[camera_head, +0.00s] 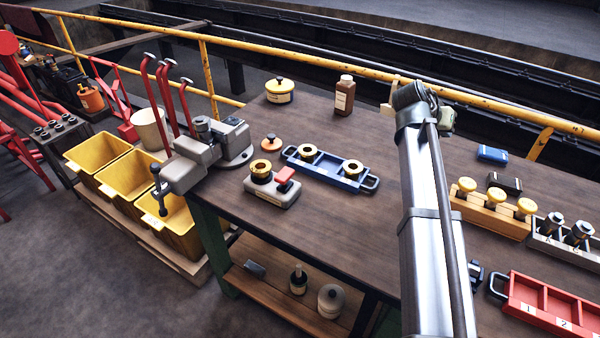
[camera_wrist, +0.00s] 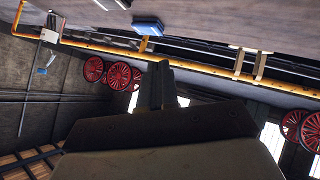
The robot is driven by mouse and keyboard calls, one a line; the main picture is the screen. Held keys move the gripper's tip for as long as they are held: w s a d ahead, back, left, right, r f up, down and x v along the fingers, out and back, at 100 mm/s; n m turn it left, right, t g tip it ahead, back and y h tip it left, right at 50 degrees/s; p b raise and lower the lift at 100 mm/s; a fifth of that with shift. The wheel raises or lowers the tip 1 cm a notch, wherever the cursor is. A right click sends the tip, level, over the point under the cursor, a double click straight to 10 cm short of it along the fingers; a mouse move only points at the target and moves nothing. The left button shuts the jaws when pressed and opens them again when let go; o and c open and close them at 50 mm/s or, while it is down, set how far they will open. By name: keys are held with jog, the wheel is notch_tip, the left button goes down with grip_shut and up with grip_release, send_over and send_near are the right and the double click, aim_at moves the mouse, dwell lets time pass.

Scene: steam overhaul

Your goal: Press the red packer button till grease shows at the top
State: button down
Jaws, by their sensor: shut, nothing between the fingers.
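The packer (camera_head: 272,192) is a grey block on the bench, left of centre in the head view. Its red button (camera_head: 285,175) stands raised on its right side. A brass ring (camera_head: 260,168) sits on its left side with a dark centre; I cannot tell whether any grease shows there. My gripper (camera_wrist: 160,66) shows in the wrist view, its fingers together and empty, pointing away over the bench's far side. It is well apart from the packer. In the head view my arm hides most of the gripper.
A blue tray (camera_head: 331,172) with brass rings lies just behind the packer. A brown bottle (camera_head: 345,95) and yellow tin (camera_head: 280,91) stand at the back. A yellow railing (camera_head: 300,62) runs behind.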

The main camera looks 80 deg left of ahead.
jog(key=s+a+r+n+y, duration=0.1)
jog(key=s+a+n, duration=0.15)
jog(key=s, duration=0.95)
jog(key=s+a+r+n, duration=0.1)
jog(key=s+a, duration=0.2)
jog(key=s, duration=0.8)
jog(key=r+n+g, duration=0.1)
jog(key=n+g, duration=0.1)
send_over(281, 174)
jog(key=shift+d+r+y, duration=0.1)
jog(key=shift+r+y, duration=0.1)
jog(key=shift+y, duration=0.1)
jog(key=shift+f, duration=4.4)
